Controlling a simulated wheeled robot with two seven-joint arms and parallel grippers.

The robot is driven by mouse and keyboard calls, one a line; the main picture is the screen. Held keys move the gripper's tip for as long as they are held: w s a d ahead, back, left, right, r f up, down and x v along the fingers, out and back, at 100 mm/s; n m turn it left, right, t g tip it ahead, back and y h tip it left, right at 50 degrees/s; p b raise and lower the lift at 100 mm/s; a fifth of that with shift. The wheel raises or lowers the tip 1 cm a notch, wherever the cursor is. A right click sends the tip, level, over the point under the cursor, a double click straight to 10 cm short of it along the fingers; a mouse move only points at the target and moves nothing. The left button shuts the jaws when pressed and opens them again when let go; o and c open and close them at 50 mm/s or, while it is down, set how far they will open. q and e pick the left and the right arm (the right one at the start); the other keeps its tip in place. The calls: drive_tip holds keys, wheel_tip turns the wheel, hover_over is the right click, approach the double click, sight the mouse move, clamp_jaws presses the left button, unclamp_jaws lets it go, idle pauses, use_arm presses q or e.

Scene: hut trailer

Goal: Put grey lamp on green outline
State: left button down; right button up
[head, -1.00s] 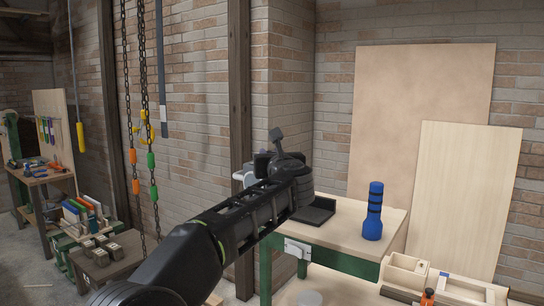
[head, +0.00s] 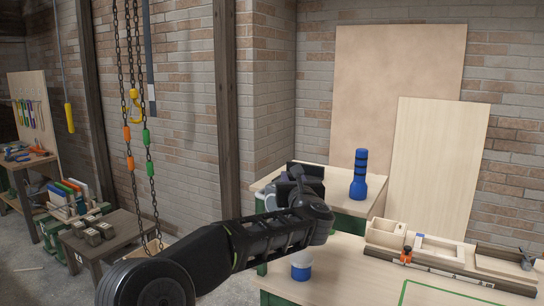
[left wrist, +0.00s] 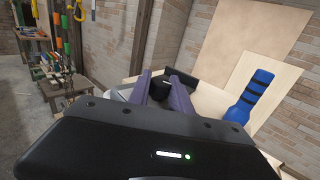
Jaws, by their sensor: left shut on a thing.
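My left gripper (head: 298,180) is above or at the wooden top of the back table. In the left wrist view its two fingers (left wrist: 163,86) close around a dark grey piece (left wrist: 160,91), which appears to be the grey lamp. The fingers and arm hide most of it, so its full shape and whether it touches the table cannot be told. The green outline (head: 404,292) lies on the front worktop at the lower right, partly cut off by the frame. My right gripper is not in view.
A blue flashlight (head: 359,178) stands upright on the back table (head: 342,204), right of my left gripper. Wooden trays (head: 385,233) line that worktop's back edge. Chains (head: 133,130) hang at left.

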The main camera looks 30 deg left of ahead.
use_arm(q)
drive_tip(key=s+d+f+m+t+h, duration=0.1)
drive_tip(key=d+f+m+h, duration=0.15)
drive_tip(key=d+f, duration=0.5)
drive_tip(key=d+f+m+t+h, duration=0.1)
drive_tip(key=d+f+m+h, duration=0.3)
drive_tip(key=f, duration=0.7)
drive_tip(key=s+d+f+n+t+h, duration=0.1)
drive_tip(key=d+f+h, duration=0.1)
drive_tip(key=d+f, duration=0.6)
drive_tip(key=s+f+m+h, duration=0.2)
drive_tip(key=s+f, duration=0.2)
drive_tip(key=s, duration=0.4)
drive_tip(key=shift+s+f+t, duration=0.25)
drive_tip(key=shift+s+t, duration=0.1)
drive_tip(key=shift+t, duration=0.05)
drive_tip(key=shift+d+h, duration=0.15)
drive_tip(key=shift+h, duration=0.1)
